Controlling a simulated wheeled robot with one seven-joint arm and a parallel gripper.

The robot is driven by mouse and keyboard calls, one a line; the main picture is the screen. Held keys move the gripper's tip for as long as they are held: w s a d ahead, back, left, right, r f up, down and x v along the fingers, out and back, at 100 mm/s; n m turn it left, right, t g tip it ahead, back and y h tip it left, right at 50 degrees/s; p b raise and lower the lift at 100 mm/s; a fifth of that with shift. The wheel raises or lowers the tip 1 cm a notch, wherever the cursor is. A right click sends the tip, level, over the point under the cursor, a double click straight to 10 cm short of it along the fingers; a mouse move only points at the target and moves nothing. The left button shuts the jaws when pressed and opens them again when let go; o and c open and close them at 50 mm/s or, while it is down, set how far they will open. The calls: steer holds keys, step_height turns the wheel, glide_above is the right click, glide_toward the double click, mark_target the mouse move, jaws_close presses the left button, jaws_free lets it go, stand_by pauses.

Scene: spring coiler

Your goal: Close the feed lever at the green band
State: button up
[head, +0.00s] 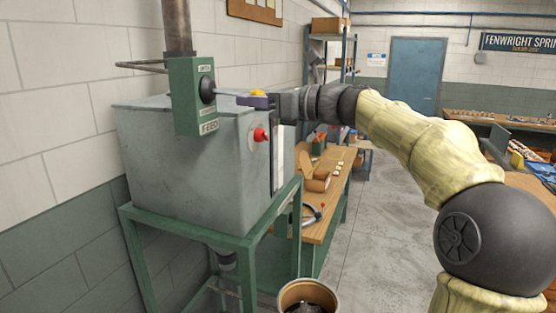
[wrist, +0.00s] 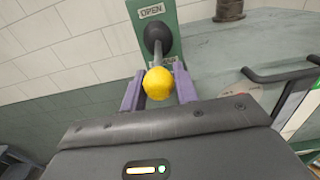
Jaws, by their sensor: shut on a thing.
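The feed lever is a thin grey rod (head: 228,93) with a yellow knob (head: 257,93). It sticks out to the right from a black round pivot (head: 207,89) on a green box (head: 187,98) marked FEED. In the wrist view the yellow knob (wrist: 158,83) sits between my purple fingers, and the pivot (wrist: 158,39) is beyond it. My gripper (head: 256,101) is shut on the lever at the knob. An OPEN label (wrist: 152,11) shows above the pivot; a label below it is partly hidden. I cannot make out a green band.
The green box is at the front of a grey metal cabinet (head: 180,150) on a green stand (head: 243,240). A red button (head: 260,135) sticks out just below my gripper. A wooden bench (head: 325,215) stands behind. The floor (head: 365,230) to the right is clear.

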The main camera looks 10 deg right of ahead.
steer(key=shift+w+a+f+b, duration=0.15)
steer(key=shift+f+b, duration=0.7)
steer(key=shift+f, duration=0.25)
steer(key=shift+w+a+f+b, duration=0.1)
steer(key=shift+f+b, duration=0.7)
steer(key=shift+f, duration=0.3)
steer(key=o, duration=0.7)
steer(key=shift+r, duration=0.15)
steer(key=o, duration=0.3)
steer(key=shift+s+d+r, duration=0.15)
steer(key=shift+s+d, duration=0.05)
steer(key=shift+a, duration=0.1)
steer(key=v, duration=0.5)
steer(key=r+b+v, duration=0.1)
steer(key=v, duration=0.2)
steer(key=shift+w+f, duration=0.1)
